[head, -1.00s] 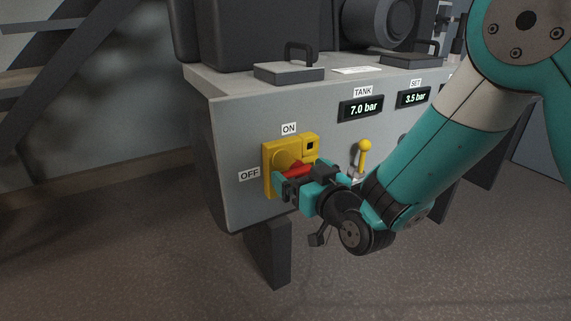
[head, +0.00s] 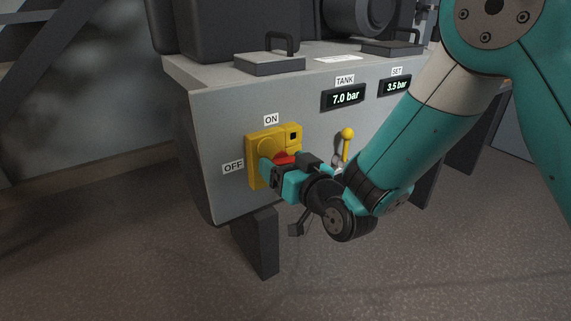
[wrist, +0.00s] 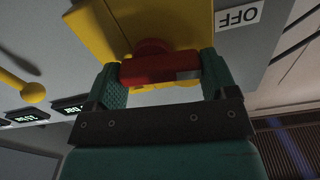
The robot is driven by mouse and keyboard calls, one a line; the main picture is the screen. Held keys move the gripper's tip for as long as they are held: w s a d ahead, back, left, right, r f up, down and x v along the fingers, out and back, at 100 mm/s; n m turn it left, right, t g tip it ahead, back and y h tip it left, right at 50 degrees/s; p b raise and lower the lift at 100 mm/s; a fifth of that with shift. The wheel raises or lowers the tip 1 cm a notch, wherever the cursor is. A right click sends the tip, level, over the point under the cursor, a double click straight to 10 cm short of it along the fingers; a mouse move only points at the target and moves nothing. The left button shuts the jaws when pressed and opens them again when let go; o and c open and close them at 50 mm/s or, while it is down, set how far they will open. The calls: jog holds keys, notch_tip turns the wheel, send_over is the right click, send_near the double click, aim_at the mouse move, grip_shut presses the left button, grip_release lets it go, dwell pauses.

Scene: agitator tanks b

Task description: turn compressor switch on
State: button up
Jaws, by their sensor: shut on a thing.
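The compressor switch is a red handle (head: 287,158) on a yellow plate (head: 262,143) on the front of the grey cabinet. An ON label (head: 271,119) is above the plate and an OFF label (head: 233,167) is to its left. My gripper (wrist: 160,75) is shut on the red handle (wrist: 150,67), with a teal finger at each end of it in the wrist view. There the handle lies across the picture, with a pale mark at its right end, the side of the OFF label (wrist: 238,16). In the head view my gripper hides much of the handle.
A yellow-knobbed lever (head: 346,134) stands out right of the switch, close to my wrist. The TANK display (head: 345,97) reads 7.0 bar and the SET display (head: 397,86) 3.5 bar. A dark cabinet leg (head: 256,243) stands below; the floor in front looks clear.

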jog(key=m, duration=0.4)
jog(key=shift+d+r+p, duration=0.1)
jog(key=shift+d+p, duration=0.05)
jog(key=shift+p, duration=0.15)
jog(key=m, duration=0.4)
jog(key=shift+w+d, duration=0.1)
jog(key=shift+w, duration=0.05)
jog(key=m, duration=0.4)
jog(key=shift+w+d+m+p, duration=0.1)
jog(key=shift+d+m+p, duration=0.05)
jog(key=shift+m+p, duration=0.2)
jog(key=shift+w+d+m, duration=0.1)
jog(key=shift+m, duration=1.75)
